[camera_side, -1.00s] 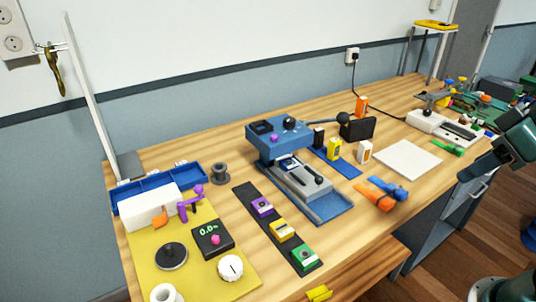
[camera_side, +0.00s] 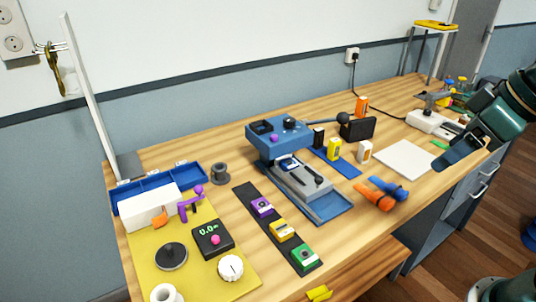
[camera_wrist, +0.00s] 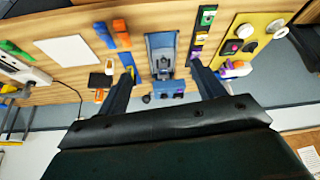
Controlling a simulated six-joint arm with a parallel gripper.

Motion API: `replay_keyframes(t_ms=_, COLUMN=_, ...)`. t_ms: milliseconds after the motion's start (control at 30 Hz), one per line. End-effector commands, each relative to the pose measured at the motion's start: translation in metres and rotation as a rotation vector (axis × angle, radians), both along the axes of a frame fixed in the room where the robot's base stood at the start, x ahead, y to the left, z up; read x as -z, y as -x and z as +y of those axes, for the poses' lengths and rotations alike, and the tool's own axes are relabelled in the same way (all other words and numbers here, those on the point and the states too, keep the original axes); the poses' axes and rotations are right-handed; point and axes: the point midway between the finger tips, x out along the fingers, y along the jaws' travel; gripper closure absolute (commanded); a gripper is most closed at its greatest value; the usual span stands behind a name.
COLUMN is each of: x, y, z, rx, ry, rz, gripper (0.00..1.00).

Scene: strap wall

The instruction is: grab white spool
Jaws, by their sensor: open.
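The white spool (camera_side: 165,293) stands at the front left corner of the yellow mat (camera_side: 148,266), partly cut off by the bottom edge of the side view. In the wrist view a white round piece at the mat's far right, apparently the white spool (camera_wrist: 278,28), shows near the upper right. My gripper (camera_side: 446,160) is over the right part of the bench in the side view, far from the spool. In the wrist view its two fingers (camera_wrist: 162,66) are wide apart with nothing between them.
A grey spool (camera_side: 220,173) stands behind the mat. A white dial (camera_side: 231,268), black disc (camera_side: 171,256) and black display box (camera_side: 212,240) sit on the mat. A blue machine (camera_side: 280,140) stands mid-bench. A tall white panel (camera_side: 92,100) rises at the left.

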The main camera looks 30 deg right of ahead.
Motion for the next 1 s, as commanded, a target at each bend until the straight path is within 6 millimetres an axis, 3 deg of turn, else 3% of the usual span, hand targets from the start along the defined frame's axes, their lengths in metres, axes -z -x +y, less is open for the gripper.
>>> replay_keyframes(t_ms=233, x=-0.011, y=-0.05, z=0.041, rx=-0.216, ry=0.02, rz=0.024, gripper=0.32)
replay_keyframes(t_ms=500, x=-0.011, y=-0.1, z=0.096, rx=-0.448, ry=0.039, rz=0.041, gripper=0.32)
replay_keyframes(t_ms=767, x=0.003, y=-0.14, z=0.16, rx=-0.67, ry=0.052, rz=0.054, gripper=0.32)
replay_keyframes(t_ms=1000, x=0.027, y=-0.166, z=0.225, rx=-0.873, ry=0.059, rz=0.062, gripper=0.32)
